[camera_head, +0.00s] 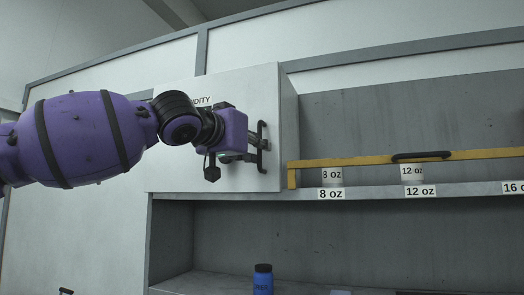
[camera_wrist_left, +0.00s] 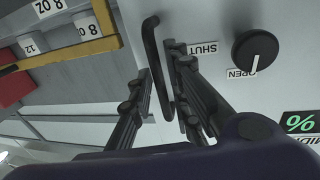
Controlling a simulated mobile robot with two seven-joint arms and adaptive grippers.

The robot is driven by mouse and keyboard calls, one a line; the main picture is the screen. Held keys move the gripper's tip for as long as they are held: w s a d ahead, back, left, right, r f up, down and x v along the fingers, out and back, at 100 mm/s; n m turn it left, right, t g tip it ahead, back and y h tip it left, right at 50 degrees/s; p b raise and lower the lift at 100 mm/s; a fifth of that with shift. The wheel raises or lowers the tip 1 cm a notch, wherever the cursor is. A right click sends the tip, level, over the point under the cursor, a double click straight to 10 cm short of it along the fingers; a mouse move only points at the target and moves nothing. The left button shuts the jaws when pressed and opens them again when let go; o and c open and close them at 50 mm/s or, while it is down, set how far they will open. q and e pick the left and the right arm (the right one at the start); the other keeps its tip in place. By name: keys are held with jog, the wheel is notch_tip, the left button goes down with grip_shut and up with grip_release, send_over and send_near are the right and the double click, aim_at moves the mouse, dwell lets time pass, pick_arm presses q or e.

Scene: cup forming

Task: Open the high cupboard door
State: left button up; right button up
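The high cupboard door (camera_head: 172,150) is a white panel at upper centre in the head view, and it looks closed. A black bar handle (camera_head: 262,130) stands upright near its right edge. The handle also shows in the left wrist view (camera_wrist_left: 153,42). My left gripper (camera_head: 253,143) is at the handle. In the left wrist view my left gripper (camera_wrist_left: 160,72) has its fingers on either side of the handle bar, apart, with a small gap showing. Whether a finger touches the bar is unclear. My right gripper is not in view.
A black dial (camera_wrist_left: 256,50) with OPEN and SHUT labels and a green percent display (camera_wrist_left: 300,124) are on the white face. Right of the cupboard is an open shelf with a yellow rail (camera_head: 350,161) and cups behind it. A blue bottle (camera_head: 263,281) stands below.

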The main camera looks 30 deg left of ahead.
pick_arm(q)
jog(key=shift+w+r, duration=0.1)
jog(key=shift+w, duration=0.35)
jog(key=shift+w, duration=0.1)
jog(key=shift+c, duration=0.4)
grip_shut()
